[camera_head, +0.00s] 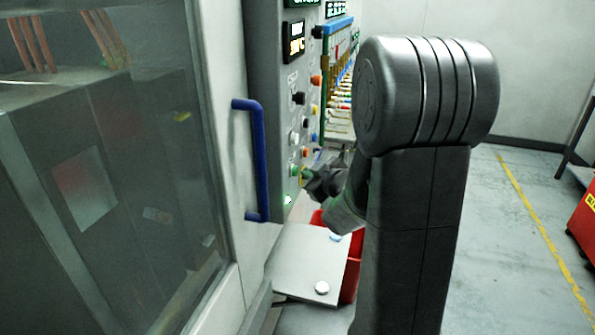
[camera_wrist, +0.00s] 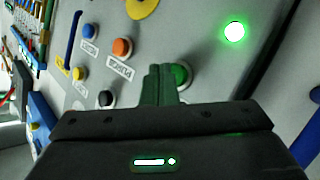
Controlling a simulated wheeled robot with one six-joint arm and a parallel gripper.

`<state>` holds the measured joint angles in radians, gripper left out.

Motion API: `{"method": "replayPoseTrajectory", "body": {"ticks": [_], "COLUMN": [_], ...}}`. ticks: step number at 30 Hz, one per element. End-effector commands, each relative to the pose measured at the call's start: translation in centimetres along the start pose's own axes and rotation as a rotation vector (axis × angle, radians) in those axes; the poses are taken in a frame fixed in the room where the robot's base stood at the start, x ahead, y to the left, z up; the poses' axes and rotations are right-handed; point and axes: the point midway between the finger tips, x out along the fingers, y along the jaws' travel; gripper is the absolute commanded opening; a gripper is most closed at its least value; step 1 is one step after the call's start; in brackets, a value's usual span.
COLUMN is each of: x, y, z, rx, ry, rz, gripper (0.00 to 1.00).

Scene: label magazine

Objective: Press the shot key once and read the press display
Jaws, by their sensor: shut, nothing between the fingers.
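My gripper (camera_wrist: 160,82) is shut and empty, its fingertips at the control panel (camera_wrist: 195,25) beside a green button (camera_wrist: 181,74). The fingers overlap this button's left edge in the wrist view; I cannot tell whether they touch it. No readable label marks it as the shot key. In the head view my gripper (camera_head: 308,173) is at the lower part of the panel, near the green button (camera_head: 295,170). A display (camera_head: 297,40) with white and orange digits sits higher on the panel, and a green display (camera_head: 303,3) is cut by the top edge. Their digits are too small to read.
An orange button (camera_wrist: 122,47), a blue one (camera_wrist: 90,30), a yellow one (camera_wrist: 79,73) and a black one (camera_wrist: 106,98) lie close by. A green lamp (camera_wrist: 235,32) is lit. A blue door handle (camera_head: 258,160) stands left; a grey plate (camera_head: 310,265) lies below.

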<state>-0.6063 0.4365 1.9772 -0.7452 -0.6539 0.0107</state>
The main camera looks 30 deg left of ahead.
Motion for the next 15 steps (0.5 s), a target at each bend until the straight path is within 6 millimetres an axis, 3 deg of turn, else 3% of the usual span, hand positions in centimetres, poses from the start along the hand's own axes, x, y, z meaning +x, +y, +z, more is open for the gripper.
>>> {"method": "replayPoseTrajectory", "body": {"ticks": [15], "x": [-0.80], "y": [0.62], "z": [0.53], "rx": [0.001], "ry": [-0.002], "rz": [0.001], "gripper": [0.00]}}
